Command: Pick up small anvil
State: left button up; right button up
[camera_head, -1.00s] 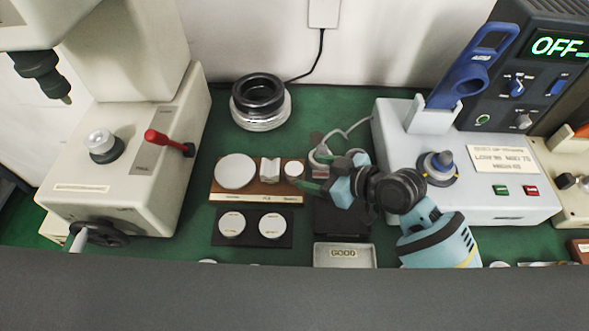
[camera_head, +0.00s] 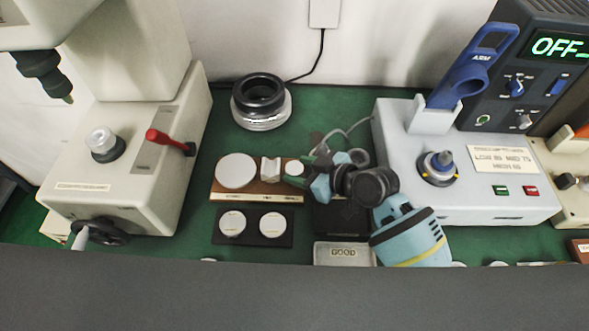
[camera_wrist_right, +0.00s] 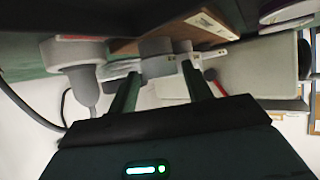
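The small anvil (camera_head: 294,168) is a short white cylinder at the right end of a wooden stand (camera_head: 257,198). A V-shaped block (camera_head: 270,169) and a larger white disc (camera_head: 236,171) stand left of it. My right gripper (camera_head: 305,167) comes in from the right at the anvil, its green fingers apart. In the right wrist view the pale anvil (camera_wrist_right: 157,64) shows between the tips of the open gripper (camera_wrist_right: 160,82). Whether the fingers touch it, I cannot tell. My left gripper is not in view.
A black tray with two white discs (camera_head: 232,223) lies in front of the stand. A metal GOOD tray (camera_head: 344,254) is at front centre. A press with a red lever (camera_head: 167,141) stands left, a grey device (camera_head: 460,200) right. Dark rings (camera_head: 260,95) sit behind.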

aim_at(301, 165)
jog(key=c, duration=0.9)
jog(key=shift+r, duration=0.1)
jog(key=shift+r, duration=0.45)
jog(key=r, duration=0.1)
jog(key=s+r, duration=0.1)
jog(key=shift+a+r, duration=0.15)
jog(key=shift+r, duration=0.2)
jog(key=s+a+r, duration=0.1)
jog(key=s+a, duration=0.2)
jog(key=s, duration=1.1)
jog(key=shift+s+a+r, duration=0.15)
jog(key=shift+s, duration=0.15)
